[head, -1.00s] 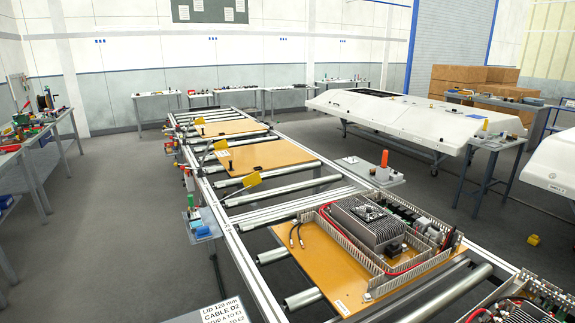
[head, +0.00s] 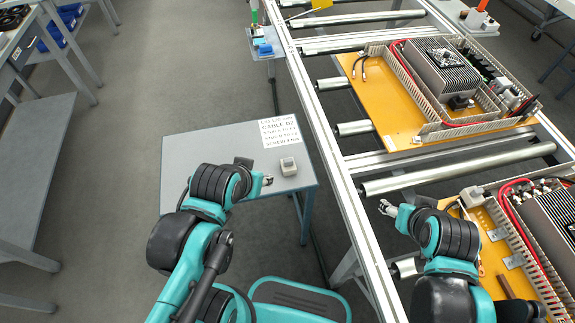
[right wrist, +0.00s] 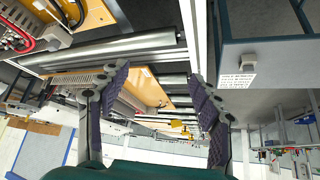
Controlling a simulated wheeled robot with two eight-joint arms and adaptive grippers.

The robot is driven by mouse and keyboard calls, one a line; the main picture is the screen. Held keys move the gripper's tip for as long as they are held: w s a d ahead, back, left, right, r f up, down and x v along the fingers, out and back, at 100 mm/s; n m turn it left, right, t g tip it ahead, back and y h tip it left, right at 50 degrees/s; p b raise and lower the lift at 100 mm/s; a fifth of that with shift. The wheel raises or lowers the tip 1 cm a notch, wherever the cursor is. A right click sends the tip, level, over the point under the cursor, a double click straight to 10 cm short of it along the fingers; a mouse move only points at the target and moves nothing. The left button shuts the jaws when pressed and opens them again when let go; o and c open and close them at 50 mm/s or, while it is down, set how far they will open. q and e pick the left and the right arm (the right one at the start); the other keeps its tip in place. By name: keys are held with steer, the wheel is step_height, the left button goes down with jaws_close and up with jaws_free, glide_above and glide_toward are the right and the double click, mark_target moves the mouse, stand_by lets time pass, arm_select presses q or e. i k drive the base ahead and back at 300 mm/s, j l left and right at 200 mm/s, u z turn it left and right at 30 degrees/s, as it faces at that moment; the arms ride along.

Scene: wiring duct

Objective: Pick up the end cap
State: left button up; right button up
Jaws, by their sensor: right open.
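My right gripper (head: 387,207) is over the conveyor frame, right of the table. In the right wrist view it is open (right wrist: 160,95), with nothing between its fingers.
A printed sheet (head: 292,135) lies at the table's back right. The conveyor rail (head: 335,160) runs right of the table. Orange boards (head: 400,115) with wiring ducts and heat sinks rest on the rollers. A grey bench (head: 40,135) stands at the left. The table's left part is clear.

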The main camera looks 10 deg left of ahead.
mark_target(289, 167)
steer(key=k, duration=0.3)
steer(key=k+z, duration=0.1)
steer(key=z, duration=0.35)
steer(key=k+z, duration=0.15)
steer(key=z, duration=0.25)
steer(key=k+l+z, duration=0.1)
steer(key=z, duration=0.35)
steer(key=j+z, duration=0.8)
steer(key=u, duration=0.5)
steer(key=j+u, duration=0.15)
steer(key=u, duration=0.3)
steer(key=k+j+u, duration=0.1)
steer(key=u, duration=0.4)
steer(key=j+u, duration=0.1)
steer(key=u, duration=0.4)
steer(key=i+j+z, duration=0.15)
steer(key=i+j, duration=0.15)
steer(key=i, duration=0.2)
